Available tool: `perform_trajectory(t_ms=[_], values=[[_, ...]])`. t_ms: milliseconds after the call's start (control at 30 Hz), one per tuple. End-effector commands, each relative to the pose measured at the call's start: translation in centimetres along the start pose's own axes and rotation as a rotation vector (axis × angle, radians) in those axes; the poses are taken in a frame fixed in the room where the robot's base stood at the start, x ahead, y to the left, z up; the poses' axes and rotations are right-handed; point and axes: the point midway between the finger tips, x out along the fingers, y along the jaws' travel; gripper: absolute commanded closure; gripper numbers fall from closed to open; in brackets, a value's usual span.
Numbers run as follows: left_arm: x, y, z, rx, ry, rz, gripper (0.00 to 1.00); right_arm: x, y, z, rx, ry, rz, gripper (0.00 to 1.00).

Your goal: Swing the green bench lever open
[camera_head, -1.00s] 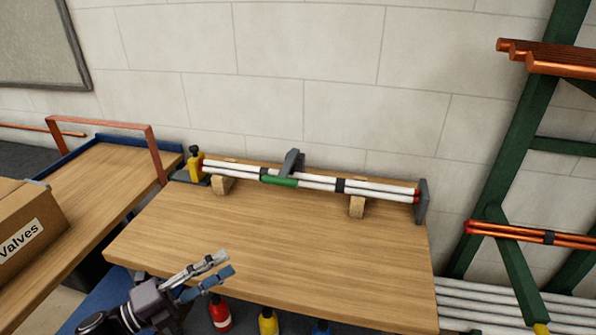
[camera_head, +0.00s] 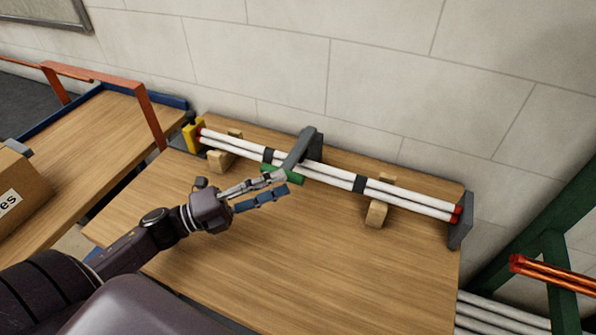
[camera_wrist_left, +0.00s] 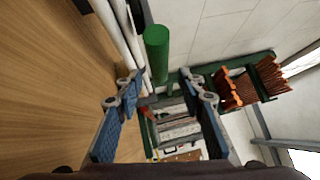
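The green lever handle (camera_head: 292,177) lies low across the front of the white pipes on the bench, joined to a grey lever arm (camera_head: 301,150). In the left wrist view the green handle (camera_wrist_left: 157,52) is a cylinder just beyond the fingertips, roughly between them. My left gripper (camera_head: 282,183) is open, its two fingers reaching to the handle's left part in the head view and partly covering it. Its fingers stand well apart in the left wrist view (camera_wrist_left: 162,80). I cannot tell whether they touch the handle. My right gripper is not in view.
Wooden blocks (camera_head: 377,213) support the white pipes (camera_head: 405,198), between a yellow clamp (camera_head: 193,137) and a grey end plate (camera_head: 460,233). The wooden bench top (camera_head: 310,255) is clear in front. A green rack (camera_head: 553,250) stands at the right, a wall behind.

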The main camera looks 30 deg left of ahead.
Motion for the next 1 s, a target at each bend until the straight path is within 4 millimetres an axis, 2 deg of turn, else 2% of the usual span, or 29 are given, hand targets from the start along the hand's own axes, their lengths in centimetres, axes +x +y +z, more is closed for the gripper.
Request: perform_trajectory(t_ms=[167,300,467,700,767,1000], values=[[2.8,-0.3,0.1,0.001,-0.001,-0.003,0.64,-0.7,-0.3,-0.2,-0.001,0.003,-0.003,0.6],[4.2,-0.1,0.1,0.001,-0.001,-0.001,0.64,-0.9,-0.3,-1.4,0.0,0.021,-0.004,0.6],[4.9,-0.1,0.1,0.001,-0.001,0.0,0.64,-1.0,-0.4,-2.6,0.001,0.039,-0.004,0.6],[5.0,0.0,0.0,0.0,-0.001,0.0,0.64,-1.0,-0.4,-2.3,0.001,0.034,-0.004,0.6],[5.0,0.0,0.0,0.0,-0.001,0.0,0.69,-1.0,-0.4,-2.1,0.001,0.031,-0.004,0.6],[4.9,0.0,0.0,0.0,-0.001,0.0,0.95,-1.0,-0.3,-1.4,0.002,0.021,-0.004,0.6]])
